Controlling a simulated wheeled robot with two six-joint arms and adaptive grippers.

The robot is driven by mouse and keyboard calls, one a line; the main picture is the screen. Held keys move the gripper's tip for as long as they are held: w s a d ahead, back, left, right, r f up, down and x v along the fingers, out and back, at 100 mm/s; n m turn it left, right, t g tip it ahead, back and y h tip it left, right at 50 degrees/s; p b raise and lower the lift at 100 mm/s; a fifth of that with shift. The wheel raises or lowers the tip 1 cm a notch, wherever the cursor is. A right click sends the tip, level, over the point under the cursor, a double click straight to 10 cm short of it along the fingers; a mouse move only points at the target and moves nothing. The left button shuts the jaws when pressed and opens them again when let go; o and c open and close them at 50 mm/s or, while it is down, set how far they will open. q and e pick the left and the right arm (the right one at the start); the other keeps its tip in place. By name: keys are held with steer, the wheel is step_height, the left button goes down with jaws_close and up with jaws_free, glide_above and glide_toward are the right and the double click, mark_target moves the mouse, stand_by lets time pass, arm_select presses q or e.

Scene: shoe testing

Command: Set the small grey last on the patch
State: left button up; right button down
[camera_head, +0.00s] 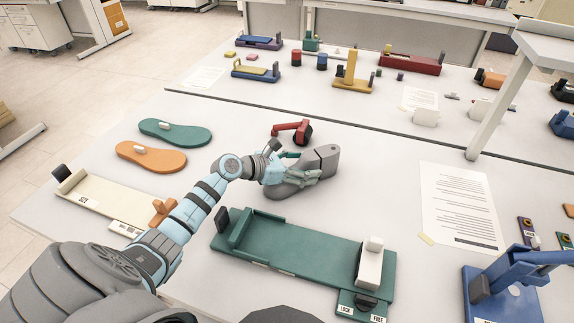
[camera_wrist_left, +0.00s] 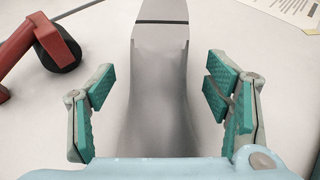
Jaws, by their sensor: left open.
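The grey shoe last (camera_head: 325,158) lies on the near table, right of the middle of its far half. My left gripper (camera_head: 302,169) is at the last, coming in from the left. In the left wrist view, its open teal-padded fingers stand on either side of the grey last (camera_wrist_left: 160,85), with visible gaps on both sides. A dark line crosses the last near the top of that view. I cannot tell which surface is the patch. My right gripper is not in view.
A red tool with a dark wheel (camera_head: 293,131) stands close behind the last. Green (camera_head: 175,132) and orange (camera_head: 150,156) soles lie left. A green fixture (camera_head: 290,247) is in front, a cream fixture (camera_head: 105,196) left. Printed paper (camera_head: 458,205) and a blue device (camera_head: 505,290) are right.

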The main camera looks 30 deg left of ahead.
arm_select(q)
steer(key=v, duration=1)
steer(key=shift+s+a+r, duration=0.1)
steer(key=shift+s+r, duration=0.1)
steer(key=shift+s, duration=0.15)
